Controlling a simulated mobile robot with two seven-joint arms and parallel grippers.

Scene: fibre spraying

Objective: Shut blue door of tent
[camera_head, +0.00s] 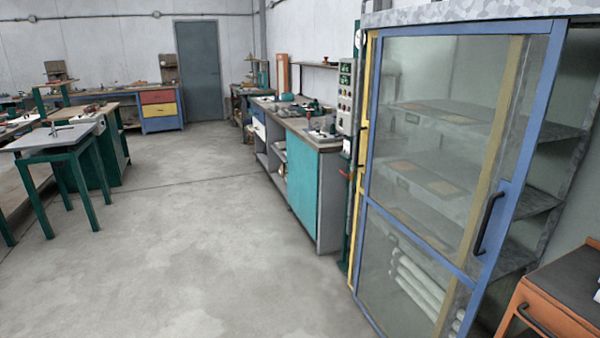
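The blue door (363,203) of the tent is a blue frame with clear glass panes and stands upright at the right of the view. Its black handle (488,222) is on the right-hand frame bar. The door covers the left part of the tent front. To its right a gap shows the grey inner shelves (538,203). A yellow-framed door (495,165) shows behind the blue door's glass. The tent's grey top (450,14) runs above. Neither of my grippers is in view.
An orange cart (552,312) stands at the lower right, close to the tent's open side. A workbench with a teal cabinet (302,183) is left of the tent. Grey floor (200,235) in the middle is clear. A green-legged table (56,150) stands left.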

